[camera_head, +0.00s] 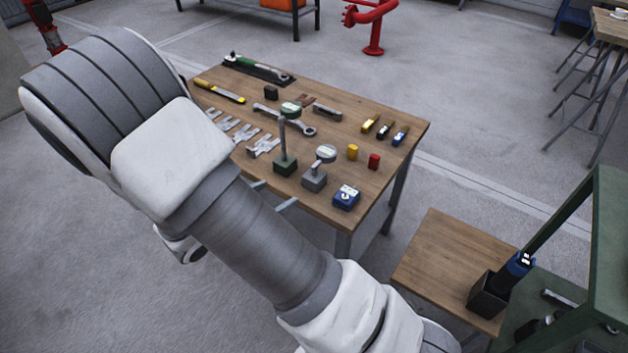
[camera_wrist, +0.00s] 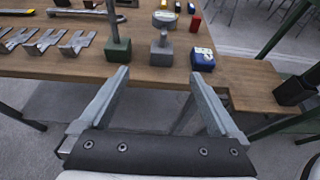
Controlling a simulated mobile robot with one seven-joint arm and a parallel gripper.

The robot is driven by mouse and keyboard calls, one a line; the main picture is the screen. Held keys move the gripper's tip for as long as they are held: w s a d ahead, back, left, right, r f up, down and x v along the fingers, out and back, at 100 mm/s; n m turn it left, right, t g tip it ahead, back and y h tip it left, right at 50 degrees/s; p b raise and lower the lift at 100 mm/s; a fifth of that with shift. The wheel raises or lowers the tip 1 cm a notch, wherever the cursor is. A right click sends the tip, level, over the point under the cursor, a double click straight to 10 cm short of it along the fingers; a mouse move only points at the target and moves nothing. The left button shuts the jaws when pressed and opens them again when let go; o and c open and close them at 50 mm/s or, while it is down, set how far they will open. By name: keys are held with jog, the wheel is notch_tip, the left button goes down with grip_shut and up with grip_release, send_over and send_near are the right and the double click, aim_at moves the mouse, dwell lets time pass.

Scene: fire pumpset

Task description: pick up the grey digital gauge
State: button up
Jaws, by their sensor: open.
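The grey digital gauge (camera_head: 326,153) has a round head on a short stem above a grey block base. It stands upright near the table's front edge, and in the wrist view the gauge (camera_wrist: 162,50) is just beyond the fingertips, roughly centred between them. My gripper (camera_wrist: 159,75) is open and empty, short of the table's front edge in that view. In the head view my gripper (camera_head: 273,194) is mostly hidden behind my arm; only the finger ends show, left of the gauge and apart from it.
A taller green gauge stand (camera_head: 285,163) is close on the grey gauge's left. A blue box (camera_head: 346,197) is on its right. Yellow (camera_head: 352,152) and red (camera_head: 374,161) blocks stand behind right. Wrenches and flat metal pieces cover the left of the wooden table (camera_head: 395,123).

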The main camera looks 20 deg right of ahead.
aim_at(312, 177)
jog(key=b+x, duration=0.3)
jog(key=x, duration=0.8)
jog(key=shift+d+f, duration=0.1)
jog(key=shift+d, duration=0.05)
jog(key=b+x, duration=0.1)
jog(key=x, duration=0.1)
jog(key=b+x, duration=0.1)
jog(key=x, duration=0.2)
jog(key=shift+s+d+b, duration=0.15)
jog(key=shift+s+b, duration=0.1)
jog(key=shift+b, duration=0.15)
jog(key=shift+w+d, duration=0.3)
jog(key=shift+d, duration=0.05)
jog(key=shift+c, duration=0.3)
grip_shut()
